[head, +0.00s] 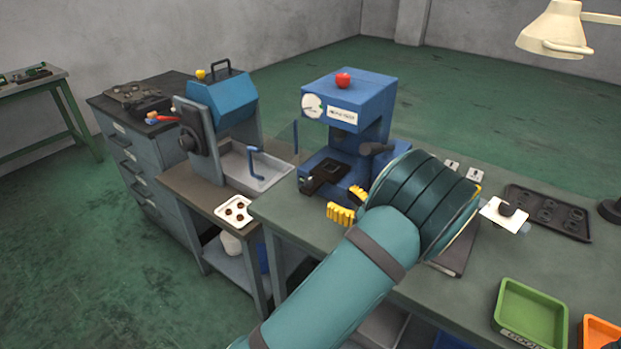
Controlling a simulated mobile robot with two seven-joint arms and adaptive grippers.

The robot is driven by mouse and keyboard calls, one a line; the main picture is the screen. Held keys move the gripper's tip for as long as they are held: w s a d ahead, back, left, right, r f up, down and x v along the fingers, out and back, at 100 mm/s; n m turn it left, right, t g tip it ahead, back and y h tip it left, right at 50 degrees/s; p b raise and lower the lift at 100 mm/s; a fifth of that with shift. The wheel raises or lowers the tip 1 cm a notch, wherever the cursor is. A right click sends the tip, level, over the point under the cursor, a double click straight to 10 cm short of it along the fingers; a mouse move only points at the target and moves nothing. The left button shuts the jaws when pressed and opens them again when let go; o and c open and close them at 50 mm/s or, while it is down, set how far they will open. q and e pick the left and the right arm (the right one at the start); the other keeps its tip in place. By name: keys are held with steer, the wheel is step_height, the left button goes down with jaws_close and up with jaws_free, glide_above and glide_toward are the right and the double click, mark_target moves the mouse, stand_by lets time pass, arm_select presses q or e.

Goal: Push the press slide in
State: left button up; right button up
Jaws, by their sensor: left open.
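The blue press (374,92) stands on the green-grey workbench, with a red button on top and a round gauge on its front. Its dark slide (325,174) sits low at the front, and its near end sticks out toward the bench edge. My left gripper (348,204) shows only its yellow fingers, open, just right of and nearer than the slide. They look apart from it, though the exact gap is hard to tell. My teal left wrist hides the rest of the gripper and the press's lower right side. My right gripper is not in view.
A clear guard panel (309,138) stands left of the press. A blue-hooded machine (222,100) with a grey tray is further left. A green bin (531,313), an orange bin (601,332) and a dark tray (547,212) lie on the right.

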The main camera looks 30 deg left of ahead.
mark_target(312, 182)
arm_select(q)
steer(key=x, duration=1.2)
jaws_close()
